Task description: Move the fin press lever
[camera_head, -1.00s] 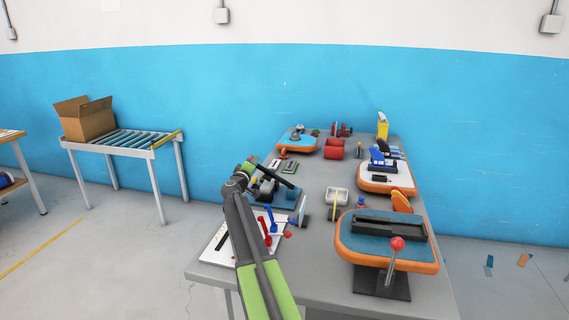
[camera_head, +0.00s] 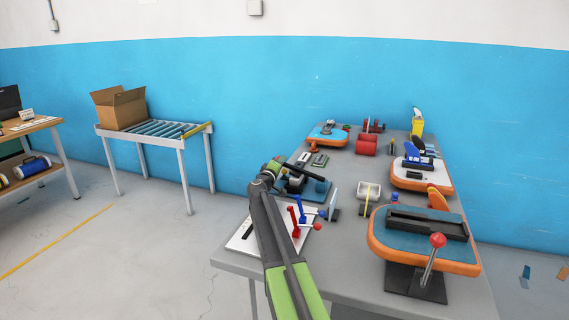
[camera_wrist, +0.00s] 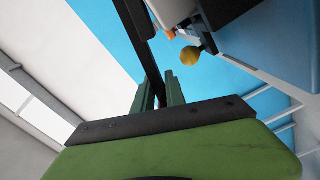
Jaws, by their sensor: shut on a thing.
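My gripper (camera_head: 279,163) is at a dark bar (camera_head: 297,172) above a blue-based press (camera_head: 316,192) on the table's left side. In the wrist view, the two green fingers of my gripper (camera_wrist: 160,84) are shut on this long dark bar (camera_wrist: 138,38), which looks like the fin press lever. The bar slants up out of the frame. The gripped spot is partly hidden between the fingers. In the head view my arm hides part of the press, and the exact contact is too small to see.
Close by are a white panel with red and blue levers (camera_head: 246,236) and a light bin (camera_head: 368,191). An orange-edged board (camera_head: 390,257) with a red-knobbed lever (camera_head: 437,241) stands front right. A yellow knob (camera_wrist: 190,56) shows near my fingers. A roller table with a carton (camera_head: 120,108) stands left.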

